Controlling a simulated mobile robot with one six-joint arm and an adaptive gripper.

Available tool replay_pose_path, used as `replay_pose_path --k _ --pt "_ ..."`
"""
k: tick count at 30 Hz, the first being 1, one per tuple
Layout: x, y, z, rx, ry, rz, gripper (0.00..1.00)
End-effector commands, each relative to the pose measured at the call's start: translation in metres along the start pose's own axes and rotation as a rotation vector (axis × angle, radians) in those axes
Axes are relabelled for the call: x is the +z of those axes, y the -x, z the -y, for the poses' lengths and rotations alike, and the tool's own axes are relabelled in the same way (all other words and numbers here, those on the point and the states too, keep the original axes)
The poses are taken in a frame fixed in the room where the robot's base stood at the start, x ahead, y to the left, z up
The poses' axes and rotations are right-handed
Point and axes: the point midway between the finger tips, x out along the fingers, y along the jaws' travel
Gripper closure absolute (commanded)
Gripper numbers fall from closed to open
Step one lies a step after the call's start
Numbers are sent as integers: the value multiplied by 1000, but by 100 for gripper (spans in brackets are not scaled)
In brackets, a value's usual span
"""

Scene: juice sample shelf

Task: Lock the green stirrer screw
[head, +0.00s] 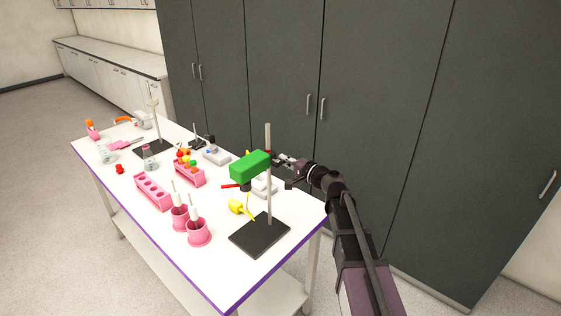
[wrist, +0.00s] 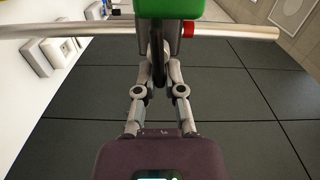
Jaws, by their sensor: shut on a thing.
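The green stirrer (head: 250,165) is a block at the upper part of an upright metal rod (head: 268,198) on a black stand base (head: 260,235). In the wrist view, its green body (wrist: 168,8) shows at the top edge and the rod (wrist: 60,29) runs across. My gripper (head: 281,160) is at the stirrer's right side, by the rod. In the wrist view, my gripper (wrist: 158,45) is shut on a thin dark part below the green body, apparently the stirrer screw (wrist: 158,70). A small red piece (wrist: 188,29) sits at the rod. Whether the screw is tight cannot be seen.
A yellow item (head: 238,207) and pink cups (head: 198,234) stand near the stand on the white table (head: 190,262). Pink racks (head: 152,192), flasks and another stand (head: 153,147) are farther left. Tall dark cabinets (head: 380,110) rise close behind my arm.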

Motion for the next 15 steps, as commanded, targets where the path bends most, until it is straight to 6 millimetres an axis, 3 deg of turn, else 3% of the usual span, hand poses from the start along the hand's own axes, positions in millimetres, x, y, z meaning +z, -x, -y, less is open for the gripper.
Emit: replay_pose_path --k 15 --pt "-2 1 0 -4 -92 -6 100"
